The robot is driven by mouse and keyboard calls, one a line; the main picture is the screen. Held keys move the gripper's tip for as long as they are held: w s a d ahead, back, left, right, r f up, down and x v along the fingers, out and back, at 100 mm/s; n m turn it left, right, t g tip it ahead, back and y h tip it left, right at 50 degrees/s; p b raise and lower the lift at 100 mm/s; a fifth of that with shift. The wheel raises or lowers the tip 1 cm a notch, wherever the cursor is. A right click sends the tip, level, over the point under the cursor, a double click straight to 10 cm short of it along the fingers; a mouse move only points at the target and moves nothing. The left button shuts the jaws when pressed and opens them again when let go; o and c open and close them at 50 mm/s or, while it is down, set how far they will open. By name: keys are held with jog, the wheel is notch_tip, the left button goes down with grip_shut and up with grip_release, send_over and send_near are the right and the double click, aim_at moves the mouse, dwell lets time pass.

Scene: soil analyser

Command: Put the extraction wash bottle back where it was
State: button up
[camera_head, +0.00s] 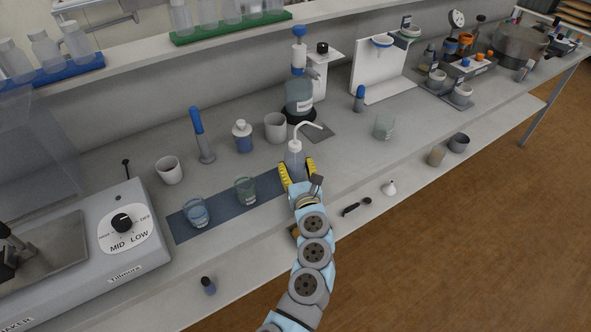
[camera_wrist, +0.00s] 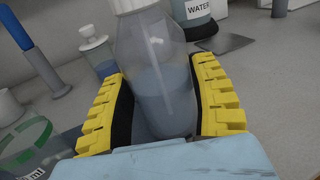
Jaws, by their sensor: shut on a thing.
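The wash bottle (camera_head: 295,160) is clear with a white cap and a bent white spout. It stands about upright near the right end of the blue mat (camera_head: 178,227). My gripper (camera_head: 297,174) has its yellow-padded fingers on both sides of the bottle and is shut on it. In the wrist view the bottle (camera_wrist: 155,75) fills the space between the fingers (camera_wrist: 160,112), partly full of pale liquid. Its base is hidden by my gripper, so I cannot tell whether it touches the surface.
Two glass beakers (camera_head: 196,212) (camera_head: 246,190) stand on the mat left of my gripper. A black scoop (camera_head: 357,206) and white funnel (camera_head: 389,188) are front right.

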jog(key=shift+f, duration=0.25)
jog(key=o, duration=0.8)
jog(key=shift+r, duration=0.1)
jog(key=shift+r, duration=0.2)
jog(key=p+v, duration=0.3)
jog(key=v, duration=0.9)
